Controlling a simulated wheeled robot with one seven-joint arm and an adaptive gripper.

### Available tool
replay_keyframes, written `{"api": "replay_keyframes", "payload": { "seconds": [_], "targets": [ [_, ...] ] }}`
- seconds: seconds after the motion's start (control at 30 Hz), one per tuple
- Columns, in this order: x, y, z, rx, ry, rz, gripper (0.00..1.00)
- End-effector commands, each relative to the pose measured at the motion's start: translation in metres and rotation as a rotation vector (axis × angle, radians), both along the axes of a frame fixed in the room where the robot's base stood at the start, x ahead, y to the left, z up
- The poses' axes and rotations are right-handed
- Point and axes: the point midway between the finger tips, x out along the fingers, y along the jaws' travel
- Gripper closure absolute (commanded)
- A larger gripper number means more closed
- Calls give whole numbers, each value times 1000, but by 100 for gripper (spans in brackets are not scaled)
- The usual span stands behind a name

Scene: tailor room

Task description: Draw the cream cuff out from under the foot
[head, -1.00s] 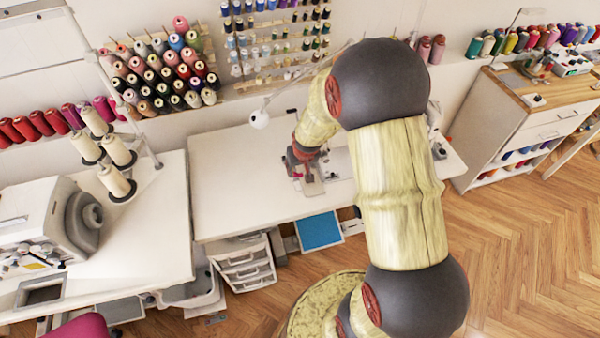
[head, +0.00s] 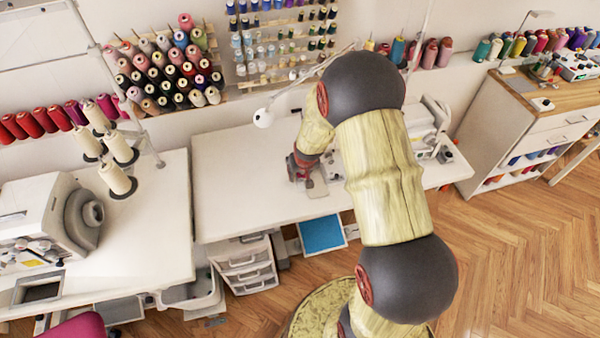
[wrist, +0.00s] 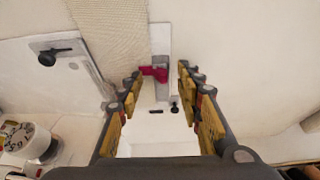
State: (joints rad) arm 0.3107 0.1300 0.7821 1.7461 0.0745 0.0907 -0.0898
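In the wrist view a cream ribbed cloth, seemingly the cuff (wrist: 112,28), runs down from the top edge toward a grey metal plate (wrist: 161,45). A small crimson piece (wrist: 155,73) lies at the plate; I cannot tell whether it is the foot or more cloth. My gripper (wrist: 160,80) is open, its yellow-padded fingers on either side of the crimson piece, with nothing clearly held. In the head view my gripper (head: 302,168) is low over the white sewing table (head: 235,170); the cuff cannot be made out there. A white sewing machine (head: 425,125) is partly behind my arm.
A second machine (head: 40,215) and cream thread cones (head: 118,147) stand on the left table. A thread rack (head: 165,65) hangs behind. A white lamp head (head: 263,118) is close to my arm. The sewing table's left part is bare.

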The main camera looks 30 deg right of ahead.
Motion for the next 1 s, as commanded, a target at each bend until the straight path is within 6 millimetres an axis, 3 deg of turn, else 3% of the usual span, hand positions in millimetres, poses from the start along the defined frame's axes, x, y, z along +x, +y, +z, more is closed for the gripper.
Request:
{"api": "replay_keyframes", "payload": {
  "seconds": [0.07,0.7,1.0],
  "targets": [
    [0,0,0,0,0,0,64],
    [0,0,0,0,0,0,100],
    [0,1,0,0,0,1,100]
  ]
}}
